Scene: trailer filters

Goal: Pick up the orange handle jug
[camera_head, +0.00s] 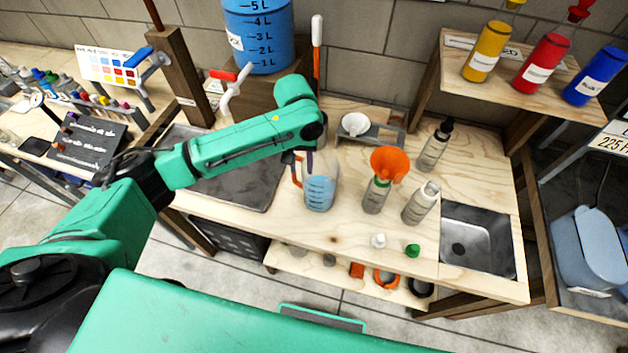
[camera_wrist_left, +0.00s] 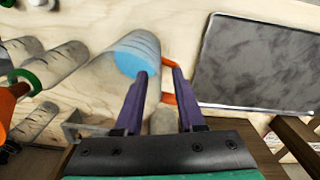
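The jug (camera_head: 320,191) is clear, holds blue liquid and stands upright on the wooden worktop; its orange handle (camera_head: 297,172) is on its left side. In the left wrist view the jug (camera_wrist_left: 136,52) is ahead of the fingers, and the orange handle (camera_wrist_left: 169,98) shows partly behind the right-hand finger. My left gripper (camera_head: 303,158) is at the handle side of the jug. In the left wrist view its purple fingers (camera_wrist_left: 159,73) are apart, with part of the handle seen between them. Whether they touch it I cannot tell. My right gripper is not in view.
A bottle with an orange funnel (camera_head: 388,164) and a grey-white bottle (camera_head: 421,203) stand right of the jug. A dark mat (camera_head: 240,185) lies left of it. A sink (camera_head: 478,240) is at the right. A blue tank (camera_head: 259,35) stands behind.

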